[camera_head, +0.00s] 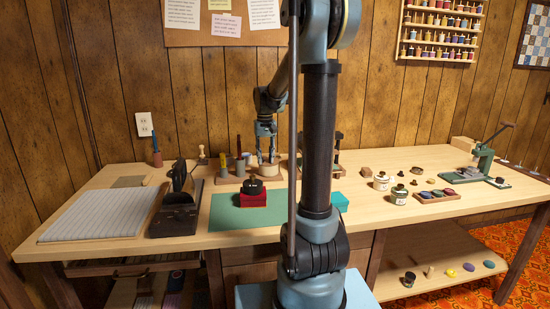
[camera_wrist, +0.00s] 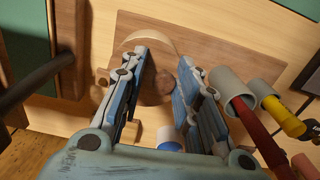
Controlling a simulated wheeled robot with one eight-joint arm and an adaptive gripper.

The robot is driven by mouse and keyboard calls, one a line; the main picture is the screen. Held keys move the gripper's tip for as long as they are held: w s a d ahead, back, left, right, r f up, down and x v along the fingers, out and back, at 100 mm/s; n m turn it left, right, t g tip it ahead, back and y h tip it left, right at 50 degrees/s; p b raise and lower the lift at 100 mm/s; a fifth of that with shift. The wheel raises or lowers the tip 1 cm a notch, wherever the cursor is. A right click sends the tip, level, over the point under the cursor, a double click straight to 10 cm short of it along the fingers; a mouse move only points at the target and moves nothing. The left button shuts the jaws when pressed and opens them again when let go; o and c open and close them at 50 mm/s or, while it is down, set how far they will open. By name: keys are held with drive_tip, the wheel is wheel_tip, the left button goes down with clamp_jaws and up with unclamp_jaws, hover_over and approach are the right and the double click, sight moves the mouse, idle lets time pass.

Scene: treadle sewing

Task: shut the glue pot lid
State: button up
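My gripper (camera_head: 268,158) is at the back of the bench, pointing down over a wooden rack. In the wrist view my gripper (camera_wrist: 166,52) has its two fingers apart. A pale curved rim (camera_wrist: 150,37), which looks like the edge of a round lid or pot, shows by the left fingertip. A dark brown round piece (camera_wrist: 155,88) lies between the fingers, and I cannot tell whether they touch it. In the head view a pale round wooden piece (camera_head: 269,169) is just below the fingertips. The fingers hide part of it, so I cannot tell how the lid stands.
Grey cups (camera_wrist: 232,84) holding red and yellow-handled tools stand close to the right finger. A black object on a red box (camera_head: 253,199) sits on the green mat (camera_head: 235,217) in front. Bare bench top lies at front right.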

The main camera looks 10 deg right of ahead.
sight(265, 157)
idle(0.3)
drive_tip(key=shift+a+r, duration=0.1)
drive_tip(key=shift+r, duration=3.45)
